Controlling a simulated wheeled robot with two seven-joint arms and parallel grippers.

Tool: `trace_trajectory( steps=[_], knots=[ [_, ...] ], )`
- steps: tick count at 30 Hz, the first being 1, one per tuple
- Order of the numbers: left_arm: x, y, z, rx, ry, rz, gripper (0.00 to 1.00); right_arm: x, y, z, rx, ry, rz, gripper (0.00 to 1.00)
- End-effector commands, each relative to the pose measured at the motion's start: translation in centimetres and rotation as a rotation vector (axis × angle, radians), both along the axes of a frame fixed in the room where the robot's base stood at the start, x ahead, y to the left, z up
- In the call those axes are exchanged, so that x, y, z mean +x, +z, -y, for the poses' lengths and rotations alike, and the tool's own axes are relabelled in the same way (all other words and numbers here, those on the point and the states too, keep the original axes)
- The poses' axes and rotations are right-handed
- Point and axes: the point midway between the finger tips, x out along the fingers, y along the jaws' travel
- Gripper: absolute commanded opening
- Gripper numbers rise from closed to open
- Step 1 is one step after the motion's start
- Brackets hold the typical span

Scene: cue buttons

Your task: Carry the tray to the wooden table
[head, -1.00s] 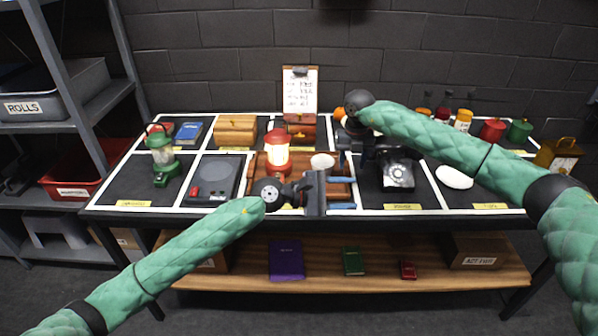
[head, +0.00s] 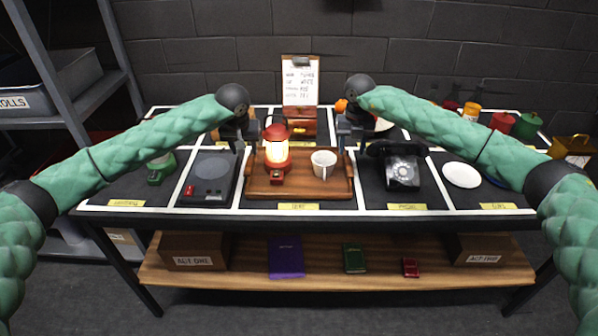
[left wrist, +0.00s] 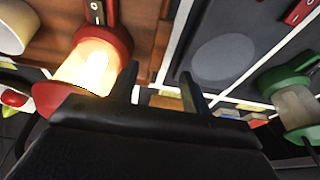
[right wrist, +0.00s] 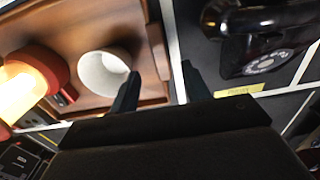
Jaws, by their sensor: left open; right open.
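The wooden tray (head: 300,199) lies on the black-topped table in its middle cell. On it stand a lit red lantern (head: 276,152) at the left and a white mug (head: 323,163) at the right. My left gripper (head: 246,143) is open over the tray's left edge; its fingers show in the left wrist view (left wrist: 158,92) beside the lantern. My right gripper (head: 347,143) is open over the tray's right edge; in the right wrist view its fingers (right wrist: 160,85) flank that edge. Neither visibly grips the tray. A wooden table is not clearly identifiable; only a wooden lower shelf (head: 330,272) shows.
A black telephone (head: 402,166) sits close right of the tray, and a grey device with a round plate (head: 211,176) close left. A green lantern (head: 160,167), a white plate (head: 462,175) and a clipboard (head: 300,82) stand around. Grey shelving (head: 85,85) is at left.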

Motion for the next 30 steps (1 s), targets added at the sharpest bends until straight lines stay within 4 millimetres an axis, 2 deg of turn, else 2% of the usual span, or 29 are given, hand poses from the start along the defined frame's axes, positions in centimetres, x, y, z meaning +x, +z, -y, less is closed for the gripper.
trace_trajectory(
  steps=[10,21,30],
  knots=[
    [0.1,-0.7,0.2,-0.005,0.001,-0.002,0.47,0.0,-0.7,0.0,0.000,0.000,-0.001,0.47],
    [1.4,-5.4,0.1,-0.006,0.002,-0.003,0.47,-0.1,-5.5,0.0,-0.001,0.000,-0.002,0.47],
    [2.0,-7.5,0.2,-0.007,0.001,-0.001,0.47,0.0,-7.6,0.0,0.000,0.000,0.000,0.47]
  ],
)
